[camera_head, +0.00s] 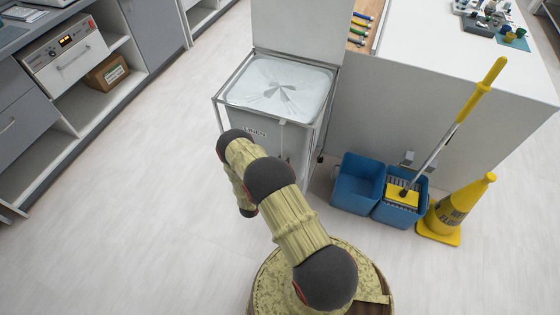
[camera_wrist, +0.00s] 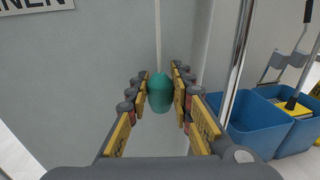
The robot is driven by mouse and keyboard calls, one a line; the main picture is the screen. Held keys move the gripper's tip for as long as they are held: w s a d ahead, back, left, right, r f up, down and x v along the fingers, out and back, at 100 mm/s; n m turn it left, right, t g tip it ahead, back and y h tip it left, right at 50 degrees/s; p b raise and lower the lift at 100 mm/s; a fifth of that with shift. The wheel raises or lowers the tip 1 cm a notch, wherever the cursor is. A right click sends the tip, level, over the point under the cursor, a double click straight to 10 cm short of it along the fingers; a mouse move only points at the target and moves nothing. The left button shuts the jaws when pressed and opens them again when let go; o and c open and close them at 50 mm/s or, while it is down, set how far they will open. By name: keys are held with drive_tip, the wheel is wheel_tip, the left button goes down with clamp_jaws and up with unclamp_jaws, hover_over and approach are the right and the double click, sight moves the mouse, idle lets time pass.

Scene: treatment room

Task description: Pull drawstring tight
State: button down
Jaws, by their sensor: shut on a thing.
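The linen hamper (camera_head: 275,150) stands in a metal frame, with a white bag gathered at its top (camera_head: 283,86). A pale drawstring (camera_wrist: 158,35) hangs down the hamper's front and ends in a green toggle (camera_wrist: 160,92). In the wrist view my gripper (camera_wrist: 160,97) is shut on the toggle, one finger on each side of it. The cord runs straight up from it. In the head view my arm hides the gripper and the toggle; only a short upper piece of cord shows near the hamper's front rim.
Blue mop buckets (camera_head: 358,185) with a mop (camera_head: 440,135) and a yellow cone (camera_head: 458,208) stand right of the hamper. A white counter (camera_head: 430,60) is behind them. Grey cabinets (camera_head: 75,75) line the left. The floor (camera_head: 130,190) between is clear.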

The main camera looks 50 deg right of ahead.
drive_tip(key=shift+f, duration=0.25)
drive_tip(key=c, duration=1.9)
unclamp_jaws()
drive_tip(key=o, duration=0.3)
drive_tip(key=shift+o, duration=0.2)
drive_tip(key=shift+a, duration=0.15)
drive_tip(key=v, duration=1.1)
drive_tip(key=shift+a, duration=0.35)
drive_tip(key=shift+s, duration=0.15)
